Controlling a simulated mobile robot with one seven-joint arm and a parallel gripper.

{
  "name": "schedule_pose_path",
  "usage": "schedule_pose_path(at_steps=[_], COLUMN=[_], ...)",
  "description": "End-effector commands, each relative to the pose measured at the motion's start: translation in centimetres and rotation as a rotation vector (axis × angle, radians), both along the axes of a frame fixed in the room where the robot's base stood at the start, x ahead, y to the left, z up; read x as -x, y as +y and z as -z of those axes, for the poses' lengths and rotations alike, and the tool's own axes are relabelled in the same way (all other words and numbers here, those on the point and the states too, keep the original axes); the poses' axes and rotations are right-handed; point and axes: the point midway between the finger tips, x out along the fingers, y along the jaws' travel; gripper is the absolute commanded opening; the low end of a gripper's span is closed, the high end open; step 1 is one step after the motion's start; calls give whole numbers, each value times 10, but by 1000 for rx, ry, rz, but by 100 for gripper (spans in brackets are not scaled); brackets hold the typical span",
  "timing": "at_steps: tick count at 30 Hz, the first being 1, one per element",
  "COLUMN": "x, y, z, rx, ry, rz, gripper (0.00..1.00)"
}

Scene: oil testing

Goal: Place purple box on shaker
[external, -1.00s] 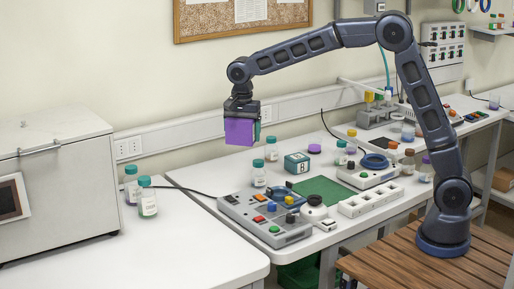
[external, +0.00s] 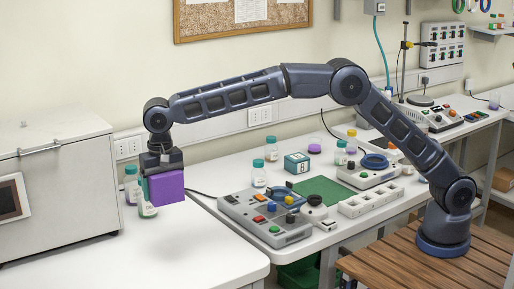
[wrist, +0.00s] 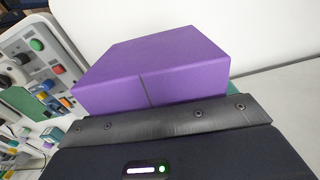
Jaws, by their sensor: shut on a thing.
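The purple box (external: 167,188) is held in my gripper (external: 160,163), which points down over the left bench, in front of the teal-capped bottles. The box hangs above the white top, and its underside is not visible. In the wrist view the purple box (wrist: 155,70) fills the middle, pressed against the dark edge of my gripper (wrist: 160,125). The fingertips are mostly hidden by the box. A grey device with coloured buttons and a blue part on top (external: 265,217) stands on the right bench. I cannot tell for sure whether it is the shaker.
A grey cabinet (external: 55,190) stands at the left. A teal-capped bottle (external: 130,183) is close behind the box. A green mat (external: 318,189), a device with a blue ring (external: 370,175) and a white rack (external: 371,201) share the right bench. The left bench's front is clear.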

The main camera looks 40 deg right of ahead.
Motion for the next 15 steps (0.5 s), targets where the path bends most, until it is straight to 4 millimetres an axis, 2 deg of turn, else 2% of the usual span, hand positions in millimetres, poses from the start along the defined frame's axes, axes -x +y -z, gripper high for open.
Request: schedule_pose_path(at_steps=[1,3,6,11,15], x=[12,23,34,40,40], y=[12,22,32,38,37], z=[2,4,5,18,46], rx=[0,0,-1,2,3], ry=[0,1,1,2,3], rz=[-27,-55,-80,-96,-96], gripper=[56,56,56,56,56])
